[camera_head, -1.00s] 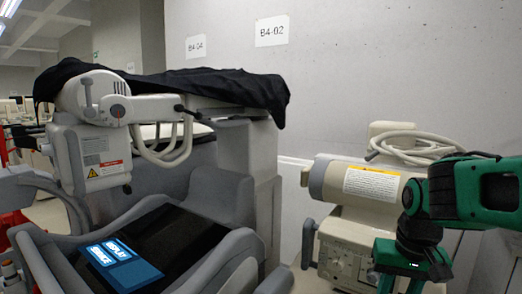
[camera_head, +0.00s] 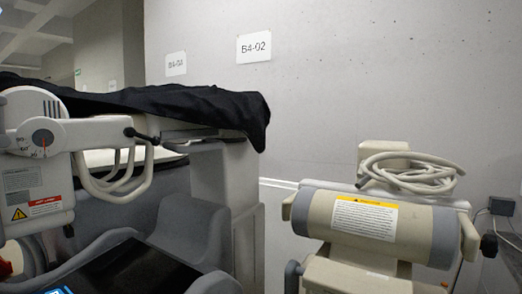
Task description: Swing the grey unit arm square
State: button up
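The grey unit (camera_head: 225,190) stands at the left, partly under a black cloth (camera_head: 180,105). Its jointed light-grey arm (camera_head: 95,132) reaches across the front of the unit and carries a round dial (camera_head: 43,138) with a red pointer. A box with warning labels (camera_head: 35,195) hangs under the dial at the left edge. A black knob (camera_head: 129,132) sticks out at the right end of the arm. My gripper is not in view.
A beige machine (camera_head: 370,225) with a yellow-and-white label and a coiled hose (camera_head: 412,172) on top stands at the right. A concrete wall (camera_head: 340,80) closes off the back. A dark screen panel (camera_head: 135,270) lies at the bottom left. A narrow gap separates the two machines.

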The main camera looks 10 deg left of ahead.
aim_at(174, 112)
jog(key=z, duration=1.05)
jog(key=k, duration=0.95)
jog(key=u, duration=1.4)
jog(key=i, duration=1)
jog(key=z, duration=0.05)
